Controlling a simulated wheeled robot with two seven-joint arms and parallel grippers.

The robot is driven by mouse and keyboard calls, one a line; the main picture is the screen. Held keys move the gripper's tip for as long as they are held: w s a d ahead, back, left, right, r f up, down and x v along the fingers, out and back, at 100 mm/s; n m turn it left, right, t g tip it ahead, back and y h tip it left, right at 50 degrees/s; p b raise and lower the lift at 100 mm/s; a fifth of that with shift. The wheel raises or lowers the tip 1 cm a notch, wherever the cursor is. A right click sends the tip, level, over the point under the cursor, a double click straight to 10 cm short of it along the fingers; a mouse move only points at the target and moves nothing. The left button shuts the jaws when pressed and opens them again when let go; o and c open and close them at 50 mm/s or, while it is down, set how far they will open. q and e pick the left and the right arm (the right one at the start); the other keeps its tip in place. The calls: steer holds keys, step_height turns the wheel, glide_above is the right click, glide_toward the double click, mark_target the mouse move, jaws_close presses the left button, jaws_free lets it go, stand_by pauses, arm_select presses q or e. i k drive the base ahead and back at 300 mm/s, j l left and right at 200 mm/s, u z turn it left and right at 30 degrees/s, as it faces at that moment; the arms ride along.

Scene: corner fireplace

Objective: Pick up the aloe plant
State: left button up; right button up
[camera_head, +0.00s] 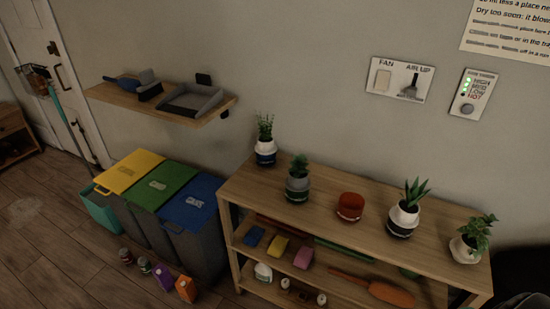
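The aloe plant (415,192) has pointed green leaves and stands upright in a white and dark pot (403,221). It is on the top of the wooden shelf unit (329,222), right of the middle. Neither of my grippers shows in the head view, so whether they are open or shut is not shown.
On the same top are a thin-leaved plant (265,142), a bushy plant (298,181), a red pot (350,207) and a leafy plant (469,240). Bins (186,201) stand left of the unit. A wall shelf (140,102) juts out above them. Small containers (162,276) stand on the floor.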

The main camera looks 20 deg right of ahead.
mark_target(404, 215)
steer(key=k+z, duration=0.15)
steer(key=z, duration=1.5)
